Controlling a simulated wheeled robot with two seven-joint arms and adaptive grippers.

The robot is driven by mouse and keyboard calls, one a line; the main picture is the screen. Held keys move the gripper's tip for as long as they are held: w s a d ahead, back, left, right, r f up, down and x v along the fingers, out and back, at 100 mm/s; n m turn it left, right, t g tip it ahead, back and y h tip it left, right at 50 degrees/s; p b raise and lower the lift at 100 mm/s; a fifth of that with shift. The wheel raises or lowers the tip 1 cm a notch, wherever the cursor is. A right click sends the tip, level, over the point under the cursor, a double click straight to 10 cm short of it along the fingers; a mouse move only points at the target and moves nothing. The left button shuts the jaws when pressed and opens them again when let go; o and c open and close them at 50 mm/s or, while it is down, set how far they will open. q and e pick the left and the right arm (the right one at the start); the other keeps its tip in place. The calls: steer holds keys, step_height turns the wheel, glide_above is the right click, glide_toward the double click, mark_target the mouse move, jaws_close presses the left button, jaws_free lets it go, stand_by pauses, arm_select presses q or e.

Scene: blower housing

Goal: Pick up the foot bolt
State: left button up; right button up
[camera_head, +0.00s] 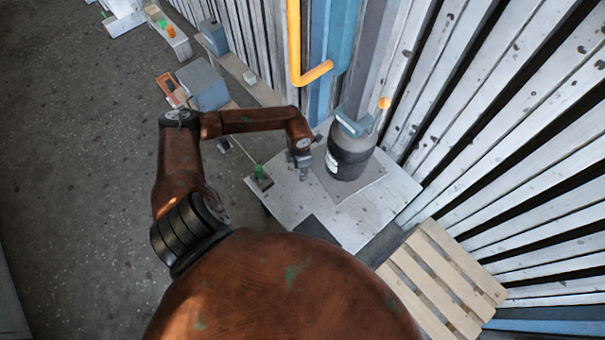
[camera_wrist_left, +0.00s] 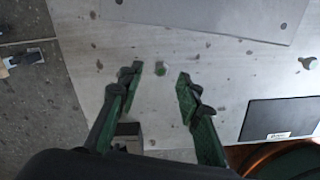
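My left gripper (camera_head: 304,174) hangs over the light metal table (camera_head: 350,225), on the left of the dark blower housing (camera_head: 349,158). In the left wrist view the gripper (camera_wrist_left: 157,77) is open, with its two fingers spread and nothing held. A small grey-green piece (camera_wrist_left: 160,68), which looks like the foot bolt, shows on the table between the fingertips. It appears apart from both fingers. A similar small bolt-like piece (camera_wrist_left: 308,62) is at the right edge of that view. I cannot make out either piece in the head view. My right gripper is not in view.
A flat grey plate (camera_wrist_left: 205,16) lies on the table at the top of the wrist view. A dark pad (camera_wrist_left: 282,117) lies at the right. A wooden pallet (camera_head: 443,283) stands right of the table, and a slatted wall (camera_head: 500,130) is behind it.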

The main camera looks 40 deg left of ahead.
arm_select(q)
steer(key=shift+f, duration=0.45)
steer(key=shift+w, duration=0.1)
steer(key=shift+r, duration=0.1)
steer(key=shift+c, duration=0.7)
jaws_close()
